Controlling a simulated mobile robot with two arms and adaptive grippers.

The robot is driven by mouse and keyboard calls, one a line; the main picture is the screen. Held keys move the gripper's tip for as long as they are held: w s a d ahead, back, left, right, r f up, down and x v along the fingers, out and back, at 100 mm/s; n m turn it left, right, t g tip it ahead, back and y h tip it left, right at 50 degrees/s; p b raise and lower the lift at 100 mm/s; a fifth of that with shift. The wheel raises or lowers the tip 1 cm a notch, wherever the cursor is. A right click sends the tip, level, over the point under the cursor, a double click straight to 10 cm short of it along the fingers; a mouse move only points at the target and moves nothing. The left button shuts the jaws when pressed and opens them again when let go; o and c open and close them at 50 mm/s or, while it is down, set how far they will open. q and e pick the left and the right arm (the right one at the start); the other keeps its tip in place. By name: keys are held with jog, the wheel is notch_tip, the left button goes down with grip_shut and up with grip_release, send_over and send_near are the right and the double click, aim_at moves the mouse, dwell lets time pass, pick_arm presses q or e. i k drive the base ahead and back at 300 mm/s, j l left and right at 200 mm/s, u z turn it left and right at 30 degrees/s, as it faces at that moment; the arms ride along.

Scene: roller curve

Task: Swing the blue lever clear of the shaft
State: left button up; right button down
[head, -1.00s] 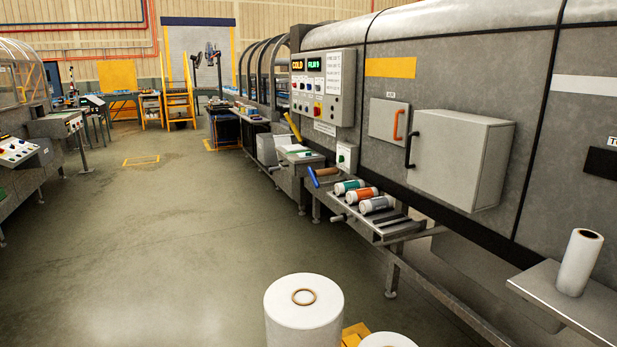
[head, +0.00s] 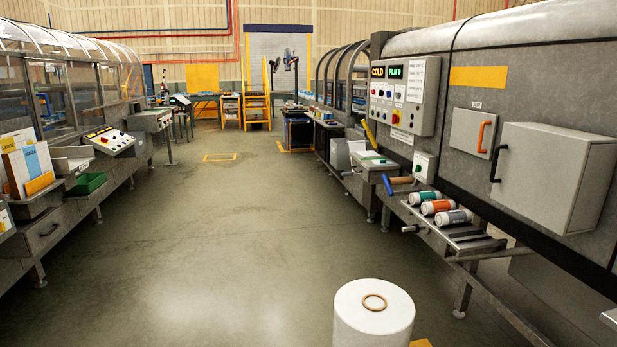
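The blue lever (head: 387,185) is a short blue bar on the side of the right-hand machine in the head view. It sits at the near end of a brown cylinder (head: 402,180), which looks like the shaft or a core on it. The lever appears to stand across the front of that end; whether they touch is too small to tell. A yellow lever (head: 369,134) is tilted above and behind it. Neither of my grippers is in view.
A rack with green, orange and grey rolls (head: 440,208) juts from the machine below the shaft. A large white roll (head: 374,318) stands on the floor in front. A grey cabinet (head: 560,175) is at right. The aisle floor (head: 220,220) is clear.

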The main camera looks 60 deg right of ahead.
aim_at(387, 184)
jog(key=i, duration=0.35)
jog(key=i+l+z, duration=0.25)
jog(key=i+z, duration=0.7)
jog(key=i, duration=0.25)
jog(key=i+j+z, duration=0.25)
jog(key=i+z, duration=0.35)
jog(key=i, duration=0.6)
jog(key=i+z, duration=0.15)
jog(key=i, duration=0.6)
jog(key=i+j+z, duration=0.1)
jog(key=i, duration=0.6)
jog(key=i+l+z, duration=0.15)
jog(key=i+z, duration=0.2)
jog(key=z, duration=0.15)
jog(key=i+z, duration=0.75)
jog(key=z, duration=0.2)
jog(key=i+j+z, duration=0.25)
jog(key=z, duration=0.2)
jog(key=i+l+z, duration=0.25)
jog(key=z, duration=0.25)
jog(key=i+z, duration=0.7)
jog(key=z, duration=0.25)
jog(key=i+j+z, duration=0.1)
jog(key=i+z, duration=0.25)
jog(key=z, duration=0.15)
jog(key=i+z, duration=0.2)
jog(key=i, duration=0.35)
jog(key=u, duration=4.1)
